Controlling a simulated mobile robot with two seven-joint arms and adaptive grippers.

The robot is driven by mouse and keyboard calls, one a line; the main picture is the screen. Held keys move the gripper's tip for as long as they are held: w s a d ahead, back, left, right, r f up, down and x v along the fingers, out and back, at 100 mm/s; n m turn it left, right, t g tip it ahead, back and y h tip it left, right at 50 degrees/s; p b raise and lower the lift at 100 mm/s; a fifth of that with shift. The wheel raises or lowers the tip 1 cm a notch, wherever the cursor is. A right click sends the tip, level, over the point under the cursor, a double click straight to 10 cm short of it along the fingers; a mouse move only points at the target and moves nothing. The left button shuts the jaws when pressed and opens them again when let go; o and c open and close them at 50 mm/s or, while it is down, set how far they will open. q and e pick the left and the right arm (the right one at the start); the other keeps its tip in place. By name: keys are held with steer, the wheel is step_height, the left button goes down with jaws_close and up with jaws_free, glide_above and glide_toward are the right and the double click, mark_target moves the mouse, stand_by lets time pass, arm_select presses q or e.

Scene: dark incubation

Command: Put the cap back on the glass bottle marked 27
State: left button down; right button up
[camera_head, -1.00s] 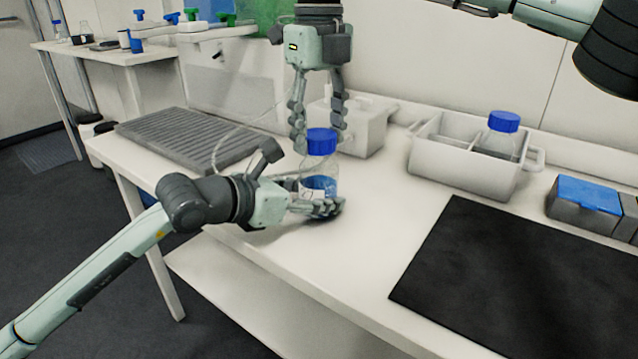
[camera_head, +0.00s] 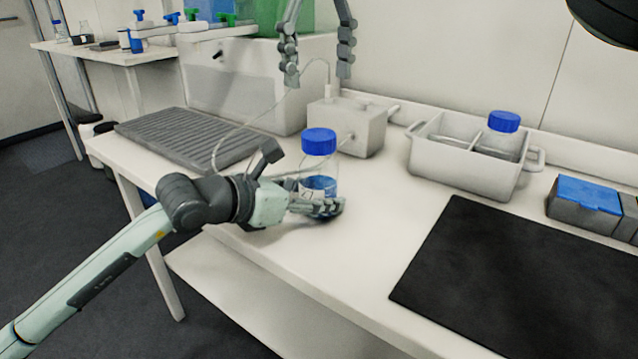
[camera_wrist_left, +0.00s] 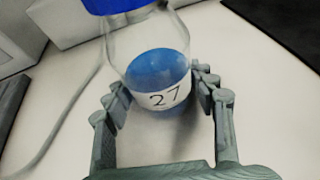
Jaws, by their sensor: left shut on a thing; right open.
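The glass bottle marked 27 (camera_head: 318,181) stands upright on the white bench with blue liquid inside. Its label with the number 27 (camera_wrist_left: 163,98) faces the left wrist camera. The blue cap (camera_head: 319,141) sits on the bottle's mouth and also shows at the top of the left wrist view (camera_wrist_left: 116,4). My left gripper (camera_head: 325,206) is shut around the lower part of the bottle; its fingers (camera_wrist_left: 160,92) lie on both sides of the glass. My right gripper (camera_head: 317,72) is open and empty, above and behind the bottle, with its fingers apart and clear of the cap.
A grey-white box with a tube (camera_head: 346,124) stands behind the bottle. A divided bin (camera_head: 462,170) holds another blue-capped bottle (camera_head: 501,135). A black mat (camera_head: 530,275) lies at right, near a blue-lidded box (camera_head: 588,194). A ribbed grey tray (camera_head: 187,140) is at left.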

step_height(320, 180, up, 2)
steer(key=shift+r, duration=0.1)
arm_select(q)
steer(key=shift+c, duration=2.3)
jaws_free()
steer(key=v, duration=1.2)
